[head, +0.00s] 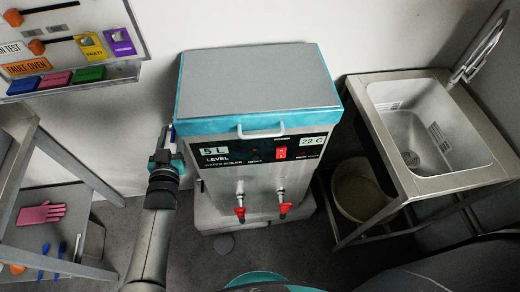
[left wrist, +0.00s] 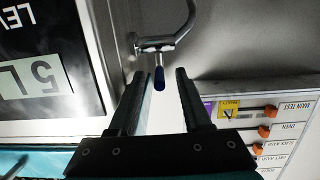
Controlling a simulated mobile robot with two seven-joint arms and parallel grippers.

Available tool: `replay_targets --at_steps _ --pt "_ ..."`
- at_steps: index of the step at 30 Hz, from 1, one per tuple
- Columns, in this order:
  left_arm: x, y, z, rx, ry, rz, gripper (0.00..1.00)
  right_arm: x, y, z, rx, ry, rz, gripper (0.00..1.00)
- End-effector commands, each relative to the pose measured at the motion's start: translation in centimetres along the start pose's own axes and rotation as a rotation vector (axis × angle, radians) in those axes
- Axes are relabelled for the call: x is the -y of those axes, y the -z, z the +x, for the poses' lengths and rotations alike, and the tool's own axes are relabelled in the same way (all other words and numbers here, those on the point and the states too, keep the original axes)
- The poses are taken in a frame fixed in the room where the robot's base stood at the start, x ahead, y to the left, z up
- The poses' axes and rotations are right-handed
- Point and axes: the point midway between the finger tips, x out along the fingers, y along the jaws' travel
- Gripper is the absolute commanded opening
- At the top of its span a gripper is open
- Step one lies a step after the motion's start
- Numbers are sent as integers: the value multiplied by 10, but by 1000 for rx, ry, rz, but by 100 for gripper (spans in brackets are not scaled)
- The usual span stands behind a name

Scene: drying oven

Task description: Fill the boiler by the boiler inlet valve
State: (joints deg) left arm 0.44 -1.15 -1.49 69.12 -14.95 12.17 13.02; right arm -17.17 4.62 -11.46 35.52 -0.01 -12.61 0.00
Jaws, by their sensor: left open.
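The boiler (head: 262,80) is a steel box with a teal-edged grey lid, standing against the wall. Its panel reads 5 L level and 22 C. In the left wrist view the level display (left wrist: 35,80) shows at left. A bent metal pipe on the boiler's side carries a valve with a dark blue handle (left wrist: 159,78), probably the inlet valve. My left gripper (head: 170,138) is at the boiler's left side. In the left wrist view its open fingers (left wrist: 162,76) frame the blue handle; contact cannot be told. The valve is hidden in the head view. My right gripper is not in view.
The boiler front has a red switch (head: 282,153) and two red-handled taps (head: 240,210). A steel sink (head: 418,130) stands at right, with a bucket (head: 358,190) below. A shelf with a pink glove (head: 41,214) and a wall panel (head: 70,40) are at left.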

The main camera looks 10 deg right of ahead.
Motion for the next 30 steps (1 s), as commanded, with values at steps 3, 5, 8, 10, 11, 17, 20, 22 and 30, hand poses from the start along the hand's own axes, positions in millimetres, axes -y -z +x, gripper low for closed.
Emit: replay_targets --at_steps 3,5,8,10,11,17,20,22,30 --pt "0 1 -20 3 0 1 49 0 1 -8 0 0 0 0" --pt "0 1 -31 3 0 2 49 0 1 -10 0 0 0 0" --pt "0 1 -49 3 0 2 49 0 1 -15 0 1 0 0" --pt "0 1 -62 2 0 1 49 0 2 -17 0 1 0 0" --pt "0 2 -67 1 0 1 49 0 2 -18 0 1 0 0" --pt "0 1 -102 1 0 2 49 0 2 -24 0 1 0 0" --pt "0 1 -117 1 0 2 49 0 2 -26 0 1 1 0" --pt "1 1 -125 1 1 1 49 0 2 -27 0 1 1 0" --pt "1 1 -139 -2 1 1 49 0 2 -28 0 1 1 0"
